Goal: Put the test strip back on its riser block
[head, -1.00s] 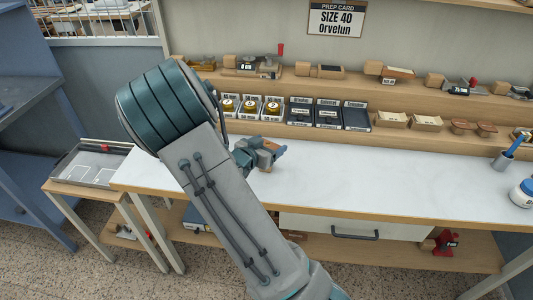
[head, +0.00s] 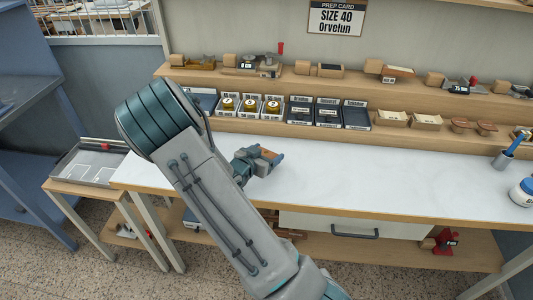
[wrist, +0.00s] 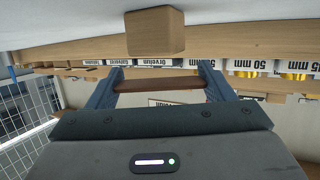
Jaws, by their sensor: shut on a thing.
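My gripper (wrist: 160,88) is shut on the test strip (wrist: 160,84), a flat brown bar held crosswise between both fingers. In the head view my gripper (head: 262,160) is above the white worktop, and the brown strip (head: 268,153) shows at its tip. A plain wooden block (wrist: 155,33), which looks like the riser block, stands against the white surface in the upside-down wrist view. It is beyond the fingertips, and the strip appears apart from it. I cannot make this block out in the head view, where my arm covers part of the worktop.
The white worktop (head: 400,180) is clear to the right of my gripper. Behind it, a low shelf holds gold rolls (head: 250,104), dark trays (head: 328,113) and wooden pieces (head: 427,121). A blue-handled tool in a cup (head: 503,160) and a white jar (head: 523,193) stand at the right.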

